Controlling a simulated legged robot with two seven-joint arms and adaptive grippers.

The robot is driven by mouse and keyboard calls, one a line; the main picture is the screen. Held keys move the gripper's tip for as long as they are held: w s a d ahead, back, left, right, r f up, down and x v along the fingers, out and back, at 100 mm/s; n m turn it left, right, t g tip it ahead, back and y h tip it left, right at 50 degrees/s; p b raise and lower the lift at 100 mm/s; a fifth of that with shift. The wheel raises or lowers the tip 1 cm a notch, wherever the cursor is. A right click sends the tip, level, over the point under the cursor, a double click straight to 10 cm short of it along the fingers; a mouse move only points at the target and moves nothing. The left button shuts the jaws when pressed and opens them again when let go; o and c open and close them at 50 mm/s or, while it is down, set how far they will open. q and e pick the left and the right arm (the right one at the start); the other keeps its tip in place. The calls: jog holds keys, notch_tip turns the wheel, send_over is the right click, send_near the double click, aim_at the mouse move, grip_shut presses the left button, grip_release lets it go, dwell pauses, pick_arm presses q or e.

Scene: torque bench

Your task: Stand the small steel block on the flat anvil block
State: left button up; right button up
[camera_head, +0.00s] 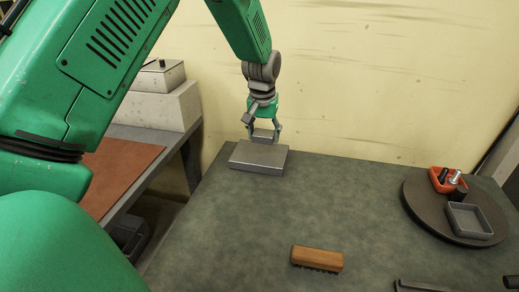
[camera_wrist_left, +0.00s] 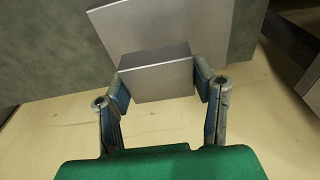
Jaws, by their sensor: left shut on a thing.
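The small steel block (camera_head: 264,135) is grey and box-shaped. My left gripper (camera_head: 264,131) is shut on it, with a finger on each side. The flat anvil block (camera_head: 258,158) is a wide grey slab at the far left of the green-grey bench. The held block is at the back part of the anvil block, over or on its top. In the left wrist view, the small steel block (camera_wrist_left: 156,76) sits between the fingers of my left gripper (camera_wrist_left: 159,88), in front of the anvil block (camera_wrist_left: 165,25). I cannot tell whether the two blocks touch. My right gripper is not in view.
A wooden brush (camera_head: 317,259) lies at the front of the bench. A dark round turntable (camera_head: 425,212) at the right bears a red tray (camera_head: 437,184) with small parts and a grey tray (camera_head: 468,221). The bench middle is clear. A wall stands close behind.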

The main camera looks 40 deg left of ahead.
aim_at(259, 152)
pick_arm(q)
jog(key=shift+d+f, duration=0.35)
jog(key=shift+d, duration=0.25)
jog(key=shift+a+f, duration=0.35)
jog(key=shift+f, duration=0.35)
jog(key=a+f, duration=0.3)
jog(key=shift+s+a+b, duration=0.15)
jog(key=shift+a+b, duration=0.1)
jog(key=shift+b, duration=0.1)
jog(key=shift+s+f, duration=0.1)
jog(key=shift+d, duration=1.45)
jog(key=o, duration=1.7)
jog(key=shift+c, duration=0.2)
jog(key=shift+a+f, duration=0.15)
jog(key=shift+a, duration=0.55)
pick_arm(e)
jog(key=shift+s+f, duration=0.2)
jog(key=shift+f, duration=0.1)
